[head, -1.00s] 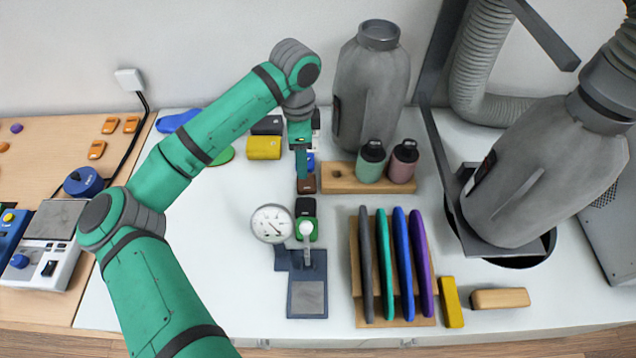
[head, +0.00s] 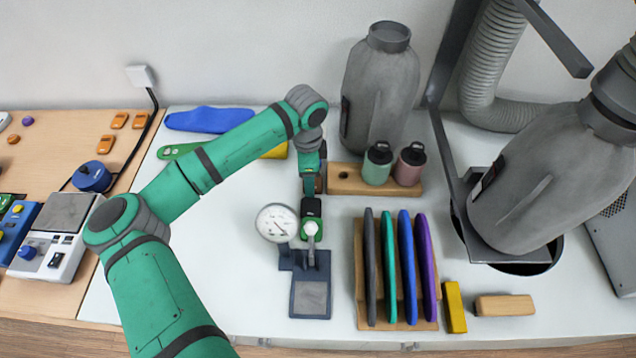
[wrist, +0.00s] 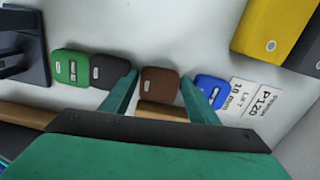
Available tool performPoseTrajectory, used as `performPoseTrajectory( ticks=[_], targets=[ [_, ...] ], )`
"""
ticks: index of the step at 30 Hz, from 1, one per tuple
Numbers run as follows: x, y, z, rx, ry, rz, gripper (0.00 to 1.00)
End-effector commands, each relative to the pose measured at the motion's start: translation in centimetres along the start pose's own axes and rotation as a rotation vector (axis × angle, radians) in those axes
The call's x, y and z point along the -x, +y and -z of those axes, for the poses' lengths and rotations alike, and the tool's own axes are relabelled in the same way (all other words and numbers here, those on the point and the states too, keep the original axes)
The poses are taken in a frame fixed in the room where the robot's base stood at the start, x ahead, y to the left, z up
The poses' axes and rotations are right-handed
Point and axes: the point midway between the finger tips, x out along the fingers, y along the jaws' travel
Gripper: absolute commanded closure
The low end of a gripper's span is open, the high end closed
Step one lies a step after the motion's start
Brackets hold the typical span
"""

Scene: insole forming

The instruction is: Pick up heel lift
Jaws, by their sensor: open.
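Several small heel lifts lie in a row on the white table. In the wrist view they are a green one (wrist: 72,67), a dark grey one (wrist: 109,71), a brown one (wrist: 159,84) and a blue one (wrist: 212,90). My gripper (wrist: 160,82) is open, with the brown lift between its fingertips and the blue lift just right of the right finger. Contact with the brown lift cannot be told. In the head view my gripper (head: 311,188) is low over the row and mostly hides the brown and blue lifts. The green lift (head: 311,230) sits beside the dial gauge.
A dial gauge (head: 277,223) on a dark stand is in front of the row. A wooden holder (head: 346,180) with two bottles is close to the right. A rack of upright insoles (head: 361,300) stands front right. A yellow block (wrist: 267,28) and a printed label (wrist: 254,100) lie past the blue lift.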

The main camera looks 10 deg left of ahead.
Motion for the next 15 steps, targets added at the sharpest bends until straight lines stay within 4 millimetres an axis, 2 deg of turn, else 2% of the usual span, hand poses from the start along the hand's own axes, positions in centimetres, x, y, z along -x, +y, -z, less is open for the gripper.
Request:
performPoseTrajectory(
  ticks=[3, 9, 15],
  targets=[
    [0.05, -0.02, 0.11, -0.002, 0.000, 0.001, 0.45],
    [0.09, 0.00, 0.65, -0.010, -0.001, 0.001, 0.86],
    [0.13, 0.01, 0.89, -0.014, -0.001, 0.001, 0.86]
  ],
)
